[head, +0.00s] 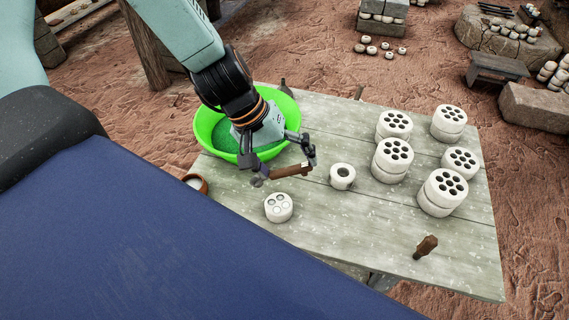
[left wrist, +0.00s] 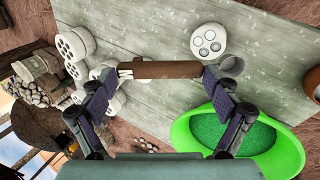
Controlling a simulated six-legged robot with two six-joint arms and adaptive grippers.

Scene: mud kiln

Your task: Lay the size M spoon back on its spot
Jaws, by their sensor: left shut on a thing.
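The size M spoon has a brown wooden handle (head: 290,171) and a small grey bowl end (head: 258,181). My left gripper (head: 284,170) is shut on it above the table, left of its middle. In the left wrist view the handle (left wrist: 165,70), with a white M near one end, spans between the fingertips of the left gripper (left wrist: 158,78). The grey bowl end (left wrist: 231,66) shows past the right fingertip. The spoon's spot cannot be told from these frames. My right gripper is not in view.
The grey plank table (head: 345,235) carries a green basin (head: 205,125), a white ring piece (head: 342,177), a white holed piece (head: 278,207), several holed cylinders, some stacked (head: 392,158), a small brown pot (head: 197,184) and another brown handle (head: 426,246). The front middle is clear.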

